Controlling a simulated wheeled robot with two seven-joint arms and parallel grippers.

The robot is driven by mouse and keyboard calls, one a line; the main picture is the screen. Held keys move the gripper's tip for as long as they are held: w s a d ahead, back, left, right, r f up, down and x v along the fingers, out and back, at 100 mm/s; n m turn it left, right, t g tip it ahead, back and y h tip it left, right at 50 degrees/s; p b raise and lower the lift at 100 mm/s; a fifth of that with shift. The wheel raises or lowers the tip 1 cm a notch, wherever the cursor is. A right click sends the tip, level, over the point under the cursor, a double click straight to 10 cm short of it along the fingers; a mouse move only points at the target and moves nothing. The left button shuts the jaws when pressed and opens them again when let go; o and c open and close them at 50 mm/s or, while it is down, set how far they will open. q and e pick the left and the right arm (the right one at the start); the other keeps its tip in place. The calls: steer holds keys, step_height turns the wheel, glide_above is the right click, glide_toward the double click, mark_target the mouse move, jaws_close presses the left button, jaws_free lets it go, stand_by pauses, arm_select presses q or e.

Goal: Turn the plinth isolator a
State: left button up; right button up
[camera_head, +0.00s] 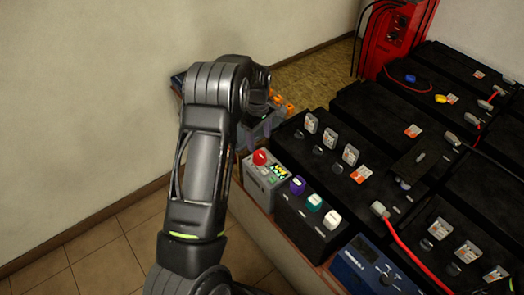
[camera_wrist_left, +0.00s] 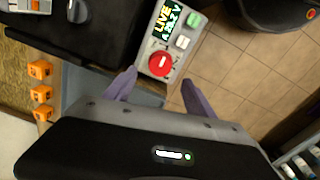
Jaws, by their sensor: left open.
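A grey box (camera_head: 268,183) with a red round knob (camera_head: 260,157) and a lit display stands at the left end of the row on the plinth; it looks like the isolator. In the left wrist view, its red knob (camera_wrist_left: 161,63) has a white mark, and its display (camera_wrist_left: 166,20) reads LIVE with a second line. My left gripper (camera_head: 262,128) is partly hidden by my arm and hangs just behind the box in the head view. Its purple fingers (camera_wrist_left: 160,93) are spread with nothing between them, below the knob in the wrist view and apart from it. My right gripper is not in view.
A black box with purple, teal and white knobs (camera_head: 314,201) adjoins on the right, then a blue meter (camera_head: 362,270). Black batteries (camera_head: 375,120) with upright tags fill the right side. Orange blocks (camera_wrist_left: 40,69) sit near the gripper. Tiled floor (camera_head: 110,245) is clear.

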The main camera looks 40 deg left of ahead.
mark_target(260, 154)
arm_select(q)
step_height(260, 154, down, 7)
steer(key=shift+f+p, duration=0.2)
steer(key=shift+p, duration=0.4)
steer(key=shift+c, duration=0.4)
steer(key=c, duration=1.3)
